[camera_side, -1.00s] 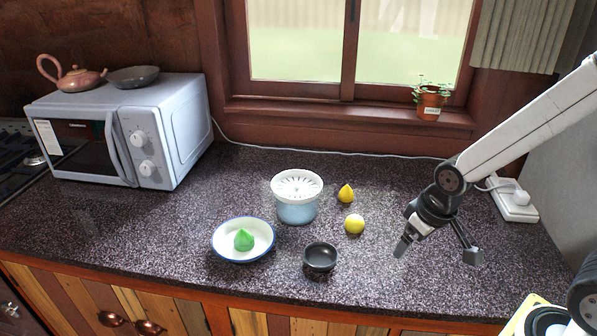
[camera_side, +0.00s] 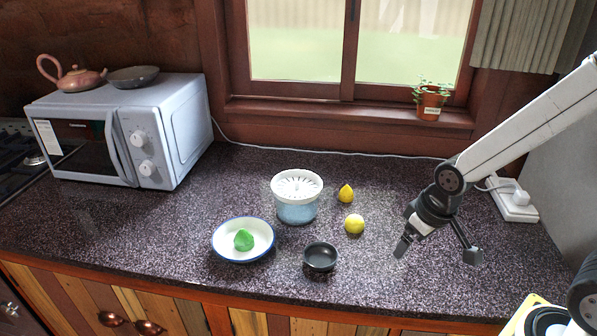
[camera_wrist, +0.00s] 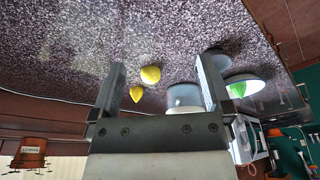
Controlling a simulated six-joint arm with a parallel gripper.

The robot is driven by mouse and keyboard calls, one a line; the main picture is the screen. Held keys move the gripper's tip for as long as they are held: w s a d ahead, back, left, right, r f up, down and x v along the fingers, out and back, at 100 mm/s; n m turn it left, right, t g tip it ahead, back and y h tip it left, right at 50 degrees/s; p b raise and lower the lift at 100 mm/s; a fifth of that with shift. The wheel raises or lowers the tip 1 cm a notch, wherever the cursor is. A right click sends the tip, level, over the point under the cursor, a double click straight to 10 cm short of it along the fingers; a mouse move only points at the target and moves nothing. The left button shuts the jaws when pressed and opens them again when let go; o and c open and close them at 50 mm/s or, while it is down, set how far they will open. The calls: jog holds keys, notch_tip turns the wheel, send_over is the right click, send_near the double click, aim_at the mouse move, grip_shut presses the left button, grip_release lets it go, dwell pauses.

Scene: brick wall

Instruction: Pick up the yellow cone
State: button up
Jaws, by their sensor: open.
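The yellow cone (camera_side: 346,194) stands on the dark speckled counter, just right of the juicer and behind a round yellow lemon (camera_side: 354,224). In the wrist view the cone (camera_wrist: 136,93) shows between my fingers, nearer the left one, with the lemon (camera_wrist: 150,75) just beyond it. My gripper (camera_side: 437,252) is open and empty. It is to the right of the cone and lemon, apart from both, with its fingers pointing down toward the counter. The wrist view also shows my open gripper (camera_wrist: 161,66).
A white and blue juicer (camera_side: 297,203) stands left of the cone. A dark bowl (camera_side: 320,262) and a white plate (camera_side: 223,246) holding a green cone (camera_side: 244,239) are in front. A microwave (camera_side: 165,130) is far left, and a cable runs along the wall.

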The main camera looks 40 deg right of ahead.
jog(key=shift+w, duration=0.1)
jog(key=n+y, duration=0.4)
jog(key=n, duration=0.7)
send_over(348, 189)
jog(key=s+d, duration=0.2)
jog(key=d, duration=0.1)
notch_tip(348, 189, down, 3)
jog(key=shift+w+d+f+n, duration=0.2)
jog(key=shift+w+d+n, duration=0.1)
jog(key=shift+w+n, duration=0.15)
jog(key=shift+f, duration=0.1)
jog(key=shift+x, duration=3.8)
jog(key=c, duration=1.3)
